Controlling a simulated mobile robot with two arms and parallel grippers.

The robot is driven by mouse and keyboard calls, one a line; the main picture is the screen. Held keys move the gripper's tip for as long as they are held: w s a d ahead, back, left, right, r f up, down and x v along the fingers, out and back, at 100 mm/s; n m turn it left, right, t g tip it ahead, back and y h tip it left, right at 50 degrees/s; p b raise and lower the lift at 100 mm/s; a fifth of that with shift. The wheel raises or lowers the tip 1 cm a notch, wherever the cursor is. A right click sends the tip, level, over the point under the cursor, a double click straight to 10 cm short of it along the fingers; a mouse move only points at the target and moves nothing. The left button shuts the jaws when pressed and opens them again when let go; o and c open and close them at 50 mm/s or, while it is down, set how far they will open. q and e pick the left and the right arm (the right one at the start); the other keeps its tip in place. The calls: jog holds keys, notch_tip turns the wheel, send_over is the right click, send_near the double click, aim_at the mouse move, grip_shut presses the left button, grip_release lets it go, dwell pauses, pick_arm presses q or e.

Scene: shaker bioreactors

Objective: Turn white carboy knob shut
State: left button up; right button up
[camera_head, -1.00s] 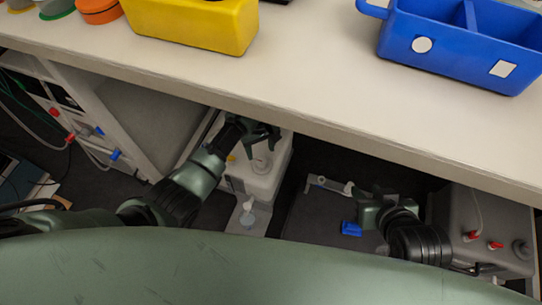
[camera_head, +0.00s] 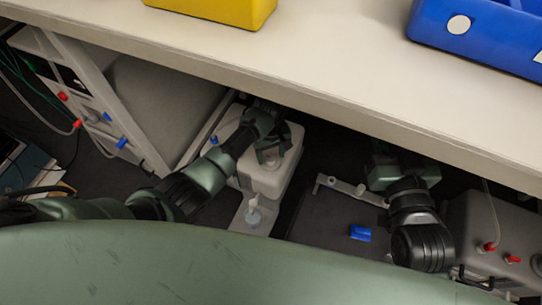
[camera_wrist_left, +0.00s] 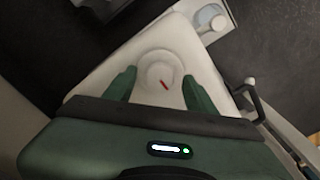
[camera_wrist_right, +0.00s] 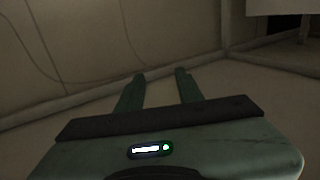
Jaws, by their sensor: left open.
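The white carboy (camera_head: 265,180) stands on the floor under the bench. In the left wrist view its round white knob (camera_wrist_left: 160,68) with a short red mark lies on the carboy's pale top (camera_wrist_left: 185,45). My left gripper (camera_wrist_left: 158,74) is open, with one finger on each side of the knob and a visible gap to it. In the head view my left gripper (camera_head: 270,156) is over the carboy and partly hides the knob. My right gripper (camera_wrist_right: 160,73) has its fingers apart with nothing between them. In the head view it is low under the bench edge, its fingers hidden.
The bench (camera_head: 330,95) overhangs both arms. It carries a yellow bin (camera_head: 225,8) and a blue bin (camera_head: 480,45). A grey container (camera_head: 480,225) with red fittings stands at right. A blue piece (camera_head: 360,233) lies on a dark surface. A shelf unit (camera_head: 150,105) stands at left.

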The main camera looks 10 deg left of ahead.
pick_arm(q)
jog(key=shift+f, duration=0.35)
grip_shut()
jog(key=shift+r+m+p, duration=0.15)
jog(key=shift+m+p, duration=0.55)
jog(key=shift+p, duration=0.2)
jog(key=shift+m+p, duration=1.25)
jog(key=shift+m, duration=0.05)
jog(key=shift+m+p, duration=0.75)
jog(key=shift+m, duration=0.95)
jog(key=m+p, duration=0.1)
jog(key=m, duration=0.3)
jog(key=shift+m+p, duration=0.3)
jog(key=shift+p, duration=0.1)
jog(key=m, duration=0.2)
jog(key=shift+m, duration=0.3)
jog(key=shift+m+p, duration=0.4)
jog(key=shift+m, duration=1.3)
pick_arm(e)
jog(key=s+d+f+g+h, duration=0.2)
jog(key=s+d+f+g, duration=0.1)
jog(key=s+f+g, duration=0.4)
jog(key=s+d+f+g+h, duration=0.1)
jog(key=s+d+f+g, duration=0.2)
jog(key=s+f+g, duration=0.4)
jog(key=shift+s+d+f+m+h, duration=0.4)
jog(key=shift+s+f, duration=0.85)
jog(key=shift+f, duration=0.75)
